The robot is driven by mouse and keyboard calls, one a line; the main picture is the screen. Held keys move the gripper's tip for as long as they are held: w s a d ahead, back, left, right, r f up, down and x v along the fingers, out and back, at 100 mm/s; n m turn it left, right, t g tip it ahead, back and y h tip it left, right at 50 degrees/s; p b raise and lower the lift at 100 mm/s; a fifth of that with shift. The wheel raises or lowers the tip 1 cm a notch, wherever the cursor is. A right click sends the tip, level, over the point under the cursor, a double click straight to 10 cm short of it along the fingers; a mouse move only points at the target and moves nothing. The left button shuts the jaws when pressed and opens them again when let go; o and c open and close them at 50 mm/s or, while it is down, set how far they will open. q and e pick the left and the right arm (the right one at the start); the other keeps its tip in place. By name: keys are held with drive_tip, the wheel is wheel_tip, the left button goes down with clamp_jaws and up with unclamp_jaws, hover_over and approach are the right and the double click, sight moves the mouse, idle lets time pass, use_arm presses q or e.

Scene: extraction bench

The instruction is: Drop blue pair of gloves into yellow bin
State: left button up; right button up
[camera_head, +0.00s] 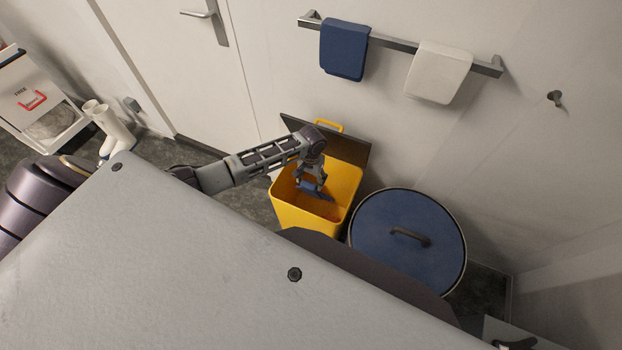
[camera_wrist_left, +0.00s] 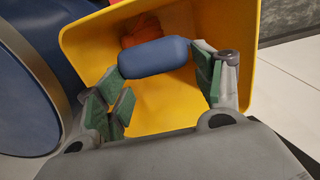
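The yellow bin (camera_head: 287,212) stands open on the floor by the wall, its dark lid tilted back. My left gripper (camera_head: 312,186) is over the bin opening, pointing down. The blue pair of gloves (camera_head: 319,192) is at its fingertips. In the left wrist view the gloves (camera_wrist_left: 153,57) show as a rounded blue bundle spanning between the fingertips, with the yellow bin (camera_wrist_left: 240,60) around and below. The left gripper (camera_wrist_left: 157,62) looks shut on them. My right gripper cannot be made out in either view.
An orange item (camera_wrist_left: 140,28) lies inside the bin. A round container with a blue lid (camera_head: 385,235) stands right of the bin. A blue towel (camera_head: 344,50) and a white towel (camera_head: 438,73) hang on a wall rail above. White boots (camera_head: 110,128) stand at left.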

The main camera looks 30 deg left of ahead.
use_arm(q)
drive_tip(key=shift+o, duration=1.3)
drive_tip(key=shift+r, duration=0.15)
wheel_tip(320, 180, up, 12)
drive_tip(key=shift+d+f, duration=0.1)
drive_tip(key=shift+f, duration=0.1)
